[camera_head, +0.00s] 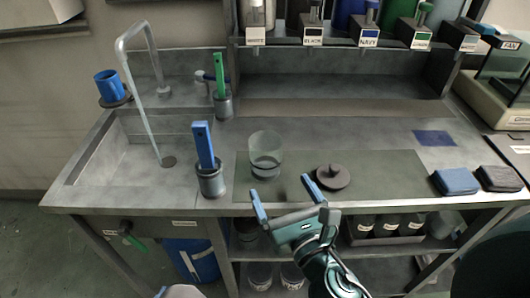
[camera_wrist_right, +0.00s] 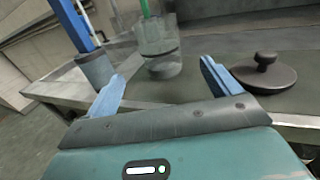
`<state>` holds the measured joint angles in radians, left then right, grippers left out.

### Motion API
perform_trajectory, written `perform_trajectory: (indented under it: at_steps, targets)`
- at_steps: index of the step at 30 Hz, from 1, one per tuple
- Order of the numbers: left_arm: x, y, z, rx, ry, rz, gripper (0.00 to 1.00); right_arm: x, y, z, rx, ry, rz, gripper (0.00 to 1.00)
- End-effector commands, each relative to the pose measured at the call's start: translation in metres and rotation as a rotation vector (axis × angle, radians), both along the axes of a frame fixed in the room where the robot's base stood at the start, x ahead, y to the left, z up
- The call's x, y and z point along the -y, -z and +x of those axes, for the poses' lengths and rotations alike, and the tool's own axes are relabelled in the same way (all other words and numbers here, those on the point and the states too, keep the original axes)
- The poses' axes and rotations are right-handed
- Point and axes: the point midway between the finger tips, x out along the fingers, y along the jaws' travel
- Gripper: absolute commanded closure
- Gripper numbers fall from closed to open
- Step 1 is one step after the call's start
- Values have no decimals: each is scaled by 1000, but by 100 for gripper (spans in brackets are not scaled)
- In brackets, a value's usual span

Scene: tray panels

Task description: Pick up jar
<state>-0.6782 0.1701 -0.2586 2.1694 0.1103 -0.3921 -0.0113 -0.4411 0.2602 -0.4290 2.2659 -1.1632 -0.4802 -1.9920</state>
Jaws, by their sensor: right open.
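The jar (camera_head: 265,157) is a clear glass cylinder standing upright on the dark green mat (camera_head: 385,185) on the workbench. A dark round lid with a knob (camera_head: 332,177) lies on the mat to its right. My right gripper (camera_head: 283,190) is open and empty at the bench's front edge, short of the jar. In the right wrist view the jar (camera_wrist_right: 158,48) shows beyond and between the open fingertips (camera_wrist_right: 160,75), apart from them, and the lid (camera_wrist_right: 264,75) is to the right. My left gripper is not in view.
A metal cup with a blue-handled tool (camera_head: 210,180) stands left of the jar. Behind it is another cup with a green-handled tool (camera_head: 222,103). A sink (camera_head: 130,150) is at left. Folded cloths (camera_head: 456,182) lie at right. The mat between lid and cloths is clear.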

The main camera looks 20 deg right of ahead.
Motion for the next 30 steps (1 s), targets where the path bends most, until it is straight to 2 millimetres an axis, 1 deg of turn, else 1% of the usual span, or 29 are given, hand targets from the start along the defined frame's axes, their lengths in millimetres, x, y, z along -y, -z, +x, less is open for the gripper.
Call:
perform_trajectory:
  at_steps: [3,6,9,12,17,24,27,30]
  targets:
    - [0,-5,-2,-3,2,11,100,-1,-5,23,5,1,1,11]
    - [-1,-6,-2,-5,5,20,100,-2,-4,42,4,2,2,11]
    - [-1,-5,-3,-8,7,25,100,-3,-2,58,2,2,3,11]
    - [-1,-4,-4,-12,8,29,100,-3,-2,68,1,2,4,11]
    - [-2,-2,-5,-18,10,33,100,-3,-2,78,1,1,5,11]
    - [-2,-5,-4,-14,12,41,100,-4,-4,114,1,1,6,11]
    - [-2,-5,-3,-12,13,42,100,-5,-3,122,0,1,6,11]
    - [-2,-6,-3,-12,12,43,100,-5,-3,124,-1,1,5,11]
